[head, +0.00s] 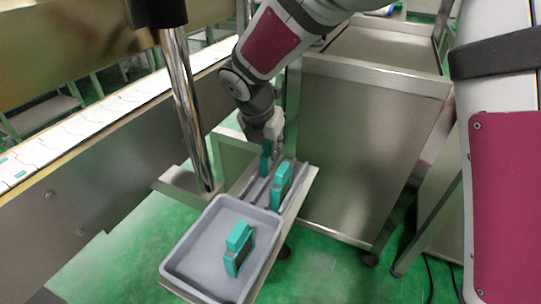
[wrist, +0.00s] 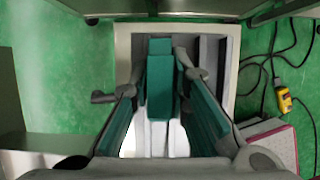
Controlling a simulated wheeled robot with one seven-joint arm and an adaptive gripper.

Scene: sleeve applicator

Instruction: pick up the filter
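A teal block-shaped filter (wrist: 159,85) stands on the grey slotted rack in the wrist view. In the head view, a teal piece (head: 282,184) stands at the rack, close to my gripper. My gripper (head: 270,152) is low over the rack, pointing down. In the wrist view, its two teal-padded fingers (wrist: 160,72) are spread, one on each side of the filter. The gap at the fingertips is narrow, and I cannot tell whether they touch it. In the head view, two more teal pieces, an upper one (head: 239,236) and a lower one (head: 238,262), are in the grey tray (head: 190,238).
The grey rack (wrist: 207,62) has bare slots to the right of the filter in the wrist view. A steel cabinet (head: 365,150) stands to the right, and a conveyor (head: 110,110) runs along the left. A vertical steel post (head: 183,105) is close to my arm.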

